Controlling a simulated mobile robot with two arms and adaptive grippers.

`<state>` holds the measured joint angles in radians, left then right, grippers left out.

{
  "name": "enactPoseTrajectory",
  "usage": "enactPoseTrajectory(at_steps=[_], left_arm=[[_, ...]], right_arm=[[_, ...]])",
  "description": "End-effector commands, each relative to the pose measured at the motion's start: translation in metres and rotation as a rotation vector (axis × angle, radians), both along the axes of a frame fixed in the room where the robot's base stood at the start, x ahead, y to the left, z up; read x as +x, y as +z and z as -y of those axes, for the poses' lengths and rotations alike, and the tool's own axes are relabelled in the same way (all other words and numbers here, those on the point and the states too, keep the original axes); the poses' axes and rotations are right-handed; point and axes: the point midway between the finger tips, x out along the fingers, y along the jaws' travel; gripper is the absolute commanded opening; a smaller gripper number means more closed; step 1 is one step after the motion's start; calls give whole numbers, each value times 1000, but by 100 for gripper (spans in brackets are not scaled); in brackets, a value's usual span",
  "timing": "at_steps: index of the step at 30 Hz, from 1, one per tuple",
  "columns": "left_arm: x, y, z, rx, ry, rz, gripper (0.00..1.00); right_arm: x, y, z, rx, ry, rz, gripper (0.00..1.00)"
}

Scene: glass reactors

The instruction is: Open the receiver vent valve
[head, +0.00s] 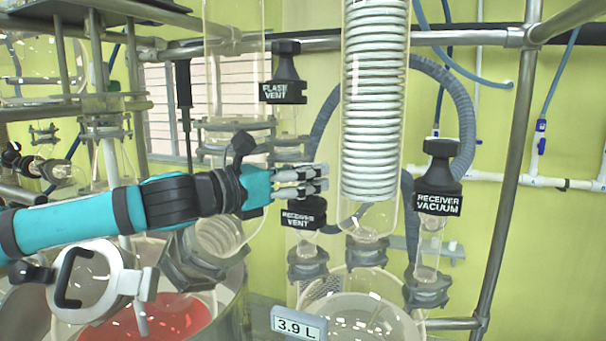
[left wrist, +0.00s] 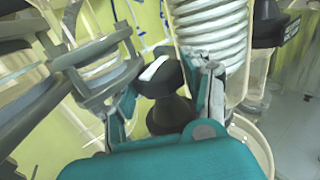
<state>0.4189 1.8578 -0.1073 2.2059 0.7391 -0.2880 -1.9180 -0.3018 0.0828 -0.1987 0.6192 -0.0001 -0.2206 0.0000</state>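The receiver vent valve (head: 303,215) has a black body with a white RECEIVER VENT label and sits on glass tubing in the middle of the head view. The upper part of its knob is hidden behind my left gripper (head: 322,180). My left gripper reaches in from the left, level, at the height of the knob's top. In the left wrist view, a black knob (left wrist: 160,82) with a white stripe shows between the fingers of my left gripper (left wrist: 165,80). The fingers stand apart on either side of it; firm contact is not visible. My right gripper is not in view.
A glass coil condenser (head: 374,100) stands close beside the fingertips. A 3.9 L display (head: 299,323) is below. Metal poles frame the rig.

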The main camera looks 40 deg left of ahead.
Motion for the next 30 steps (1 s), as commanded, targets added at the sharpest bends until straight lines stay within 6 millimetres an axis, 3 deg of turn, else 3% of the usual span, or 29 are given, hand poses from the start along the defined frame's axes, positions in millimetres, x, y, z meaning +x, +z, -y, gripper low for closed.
enactPoseTrajectory(at_steps=[1, 7, 19, 30], left_arm=[[0, 0, 0, 0, 0, 0, 40], [0, 0, 0, 0, 0, 0, 14], [0, 0, 2, 2, 75, -3, 14], [0, -3, 6, 15, 371, -1, 14]], right_arm=[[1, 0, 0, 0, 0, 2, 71], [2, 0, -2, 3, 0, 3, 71], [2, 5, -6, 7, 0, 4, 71], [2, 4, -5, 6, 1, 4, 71]])
